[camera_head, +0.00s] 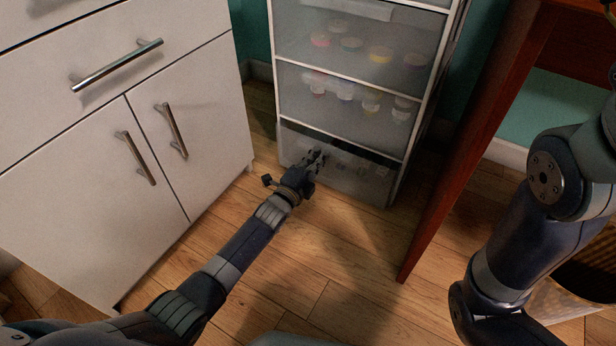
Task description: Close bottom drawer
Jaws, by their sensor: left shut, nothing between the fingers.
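A translucent drawer unit with a white frame stands against the wall at the top centre. Its bottom drawer (372,178) is near the floor, with a dark gap along its upper edge and small items dimly visible inside. I cannot tell exactly how far it stands out. My left gripper (318,156) is shut and empty at the left part of the bottom drawer's front, touching it or very close to it. The gripper hides part of that front. My right arm shows at the right, but its gripper is out of view.
The middle drawer (345,103) and the drawer above it (350,45) hold several small jars. A white cabinet (95,130) with metal handles stands at the left. A reddish wooden table leg (465,160) is at the right. Wooden floor lies between.

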